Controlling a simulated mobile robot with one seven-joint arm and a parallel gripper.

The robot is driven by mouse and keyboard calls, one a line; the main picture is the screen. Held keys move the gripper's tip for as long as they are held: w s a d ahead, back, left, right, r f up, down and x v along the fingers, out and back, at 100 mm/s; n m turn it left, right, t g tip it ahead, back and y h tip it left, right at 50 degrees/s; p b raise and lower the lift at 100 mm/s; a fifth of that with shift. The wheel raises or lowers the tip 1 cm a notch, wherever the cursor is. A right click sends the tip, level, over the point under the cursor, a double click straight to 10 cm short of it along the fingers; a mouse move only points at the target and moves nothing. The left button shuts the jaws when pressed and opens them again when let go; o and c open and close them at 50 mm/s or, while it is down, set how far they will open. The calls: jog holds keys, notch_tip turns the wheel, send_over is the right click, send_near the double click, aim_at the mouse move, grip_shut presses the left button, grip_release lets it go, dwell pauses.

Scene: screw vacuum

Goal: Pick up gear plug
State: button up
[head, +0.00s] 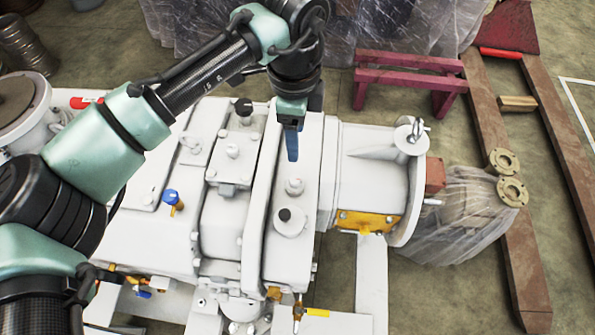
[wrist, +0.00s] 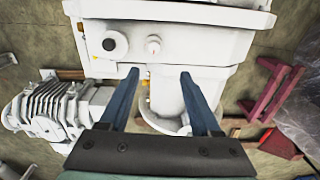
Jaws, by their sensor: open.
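The white vacuum pump (head: 220,240) fills the middle of the head view. On its gear housing stand a white plug (head: 294,187) and, just below it in the picture, a round boss with a black centre (head: 284,214). I cannot tell for sure which is the gear plug. My gripper (head: 292,158) points down above the housing, near the white plug. In the wrist view my gripper (wrist: 160,74) has its two blue fingers apart with nothing between them. The white plug (wrist: 153,48) is just beyond the fingertips, and the black-centred boss (wrist: 109,44) is to its left.
A blue-handled valve (head: 171,198) and a black knob (head: 243,107) rise from the pump left of my gripper. A lifting eye (head: 415,130) stands at the right.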

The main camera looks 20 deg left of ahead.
send_over(295, 179)
jog(key=f, duration=0.7)
jog(key=shift+w+a, duration=0.15)
jog(key=shift+a, duration=0.2)
jog(key=shift+d+f+p, duration=0.15)
jog(key=shift+f+p, duration=0.15)
jog(key=shift+f, duration=1.25)
jog(key=shift+d+f+p, duration=0.15)
jog(key=shift+f+p, duration=0.1)
jog(key=shift+f, duration=1.25)
jog(key=shift+c, duration=0.2)
grip_shut()
